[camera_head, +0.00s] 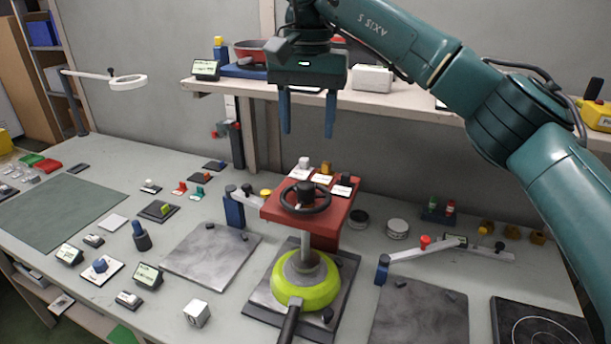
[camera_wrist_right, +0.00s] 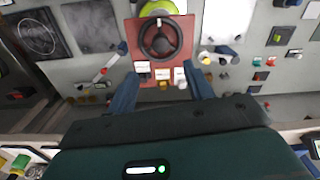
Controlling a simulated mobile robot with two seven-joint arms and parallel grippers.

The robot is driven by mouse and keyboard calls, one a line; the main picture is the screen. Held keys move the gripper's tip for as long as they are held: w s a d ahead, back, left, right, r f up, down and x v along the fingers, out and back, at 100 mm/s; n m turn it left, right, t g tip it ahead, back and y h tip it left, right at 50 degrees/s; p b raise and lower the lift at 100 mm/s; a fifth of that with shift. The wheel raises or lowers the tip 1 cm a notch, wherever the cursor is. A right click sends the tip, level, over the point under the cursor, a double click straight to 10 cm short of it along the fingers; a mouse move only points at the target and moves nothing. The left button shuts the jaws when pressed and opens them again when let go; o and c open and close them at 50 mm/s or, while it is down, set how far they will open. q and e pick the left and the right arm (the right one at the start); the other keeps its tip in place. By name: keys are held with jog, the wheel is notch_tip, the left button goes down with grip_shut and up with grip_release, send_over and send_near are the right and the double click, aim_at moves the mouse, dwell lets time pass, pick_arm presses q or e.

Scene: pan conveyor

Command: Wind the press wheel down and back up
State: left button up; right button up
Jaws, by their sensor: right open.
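The press wheel (camera_head: 305,197) is a black ring with spokes and a dark hub, lying flat on top of the red press (camera_head: 272,208). In the right wrist view the wheel (camera_wrist_right: 176,48) shows at the top, on the red press top (camera_wrist_right: 131,33). My right gripper (camera_head: 308,133) is open and empty, fingers pointing down, above and behind the wheel and apart from it. Its two blue fingers also frame a gap in the right wrist view (camera_wrist_right: 161,88). A lime-green pan (camera_head: 318,294) sits below the press column (camera_head: 305,245). My left gripper is not in view.
Several small blocks with white labels (camera_head: 323,179) stand on the press's rear edge. A shelf (camera_head: 410,103) with a red pan and a white box runs behind my right arm. Grey plates (camera_head: 205,262) lie on both sides of the press. Air around the wheel looks clear.

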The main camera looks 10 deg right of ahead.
aim_at(306, 183)
notch_tip(306, 183, down, 11)
jog(key=shift+a+f+p, duration=0.1)
jog(key=shift+f+p, duration=0.1)
jog(key=shift+p, duration=0.3)
jog(key=shift+c, duration=0.2)
jog(key=c, duration=0.9)
